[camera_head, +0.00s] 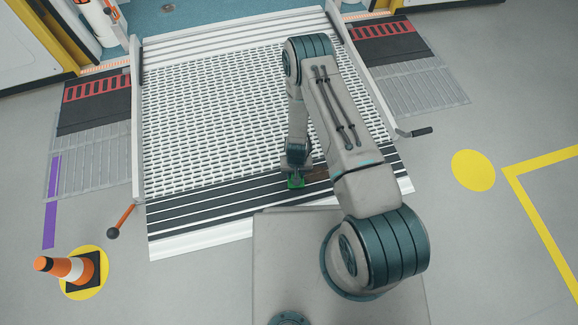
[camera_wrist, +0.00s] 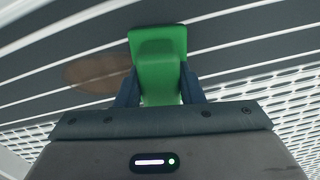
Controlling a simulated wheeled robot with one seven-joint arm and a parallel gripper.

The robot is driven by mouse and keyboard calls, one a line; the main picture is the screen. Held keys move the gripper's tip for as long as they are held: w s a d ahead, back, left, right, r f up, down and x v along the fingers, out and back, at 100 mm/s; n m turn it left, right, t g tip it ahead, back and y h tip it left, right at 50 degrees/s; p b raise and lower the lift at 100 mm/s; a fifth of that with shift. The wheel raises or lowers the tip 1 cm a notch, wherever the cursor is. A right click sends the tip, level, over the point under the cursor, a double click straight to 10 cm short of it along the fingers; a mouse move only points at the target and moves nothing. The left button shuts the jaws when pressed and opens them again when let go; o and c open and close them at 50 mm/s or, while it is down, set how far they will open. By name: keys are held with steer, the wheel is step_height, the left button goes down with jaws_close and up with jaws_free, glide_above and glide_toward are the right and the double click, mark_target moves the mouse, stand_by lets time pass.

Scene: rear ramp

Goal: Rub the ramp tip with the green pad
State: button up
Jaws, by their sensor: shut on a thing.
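The ramp tip (camera_head: 200,208) is a dark band with white stripes at the near end of the ramp (camera_head: 205,115); the stripes fill much of the wrist view (camera_wrist: 245,48). My gripper (camera_head: 296,176) is over this band, shut on the green pad (camera_head: 296,184). In the wrist view the pad (camera_wrist: 158,42) sits between the two fingers of my gripper (camera_wrist: 160,88). A brown smudge (camera_wrist: 97,72) lies on the stripes just left of the pad. In the head view a brownish patch (camera_head: 318,173) shows beside the gripper, partly hidden by my arm. I cannot tell whether the pad touches the surface.
Handles (camera_head: 122,220) and (camera_head: 414,132) stick out from the ramp's sides. Another yellow disc (camera_head: 473,170) is on the floor at right. The floor right of the ramp is mostly clear.

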steer(key=shift+s+a, duration=0.2)
steer(key=shift+a, duration=0.6)
steer(key=shift+r+p, duration=2.55)
steer(key=shift+r, duration=1.6)
steer(key=shift+a, duration=0.1)
